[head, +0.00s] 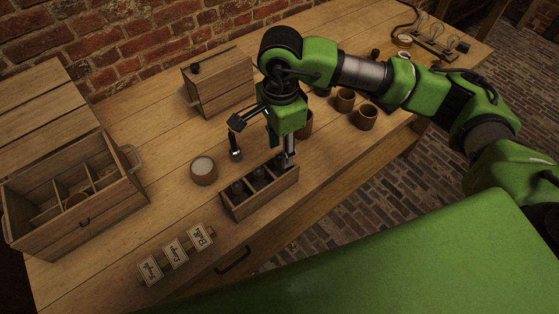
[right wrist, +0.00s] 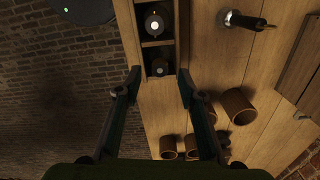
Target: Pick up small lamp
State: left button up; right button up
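Several dark lamp-like cylinders stand in a wooden compartment box (head: 262,192) near the table's front edge. I cannot tell which one is meant as the small lamp. A separate dark lamp-like piece (head: 235,148) is on the table behind the box; it also shows in the right wrist view (right wrist: 246,20). In that view, two dark cylinders with pale round spots sit in the box, one farther (right wrist: 154,24) and one nearer (right wrist: 158,67). My right gripper (right wrist: 159,86) is open and empty, its fingers spread on either side of the box's end. My left gripper is out of view.
A white-topped cup (head: 203,171) stands left of the box. Brown cups (head: 366,117) stand to the right. A wooden case (head: 218,82) is behind, and a divided crate (head: 75,215) at the left. Label cards (head: 175,252) lie in front. Glass bulbs (head: 437,32) stand far right.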

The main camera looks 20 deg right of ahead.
aim_at(280, 158)
jog(key=shift+a+f+p, duration=0.1)
jog(key=shift+f+p, duration=0.2)
jog(key=shift+f, duration=1.35)
jog(key=shift+c, duration=0.3)
grip_shut()
jog(key=shift+r, duration=0.15)
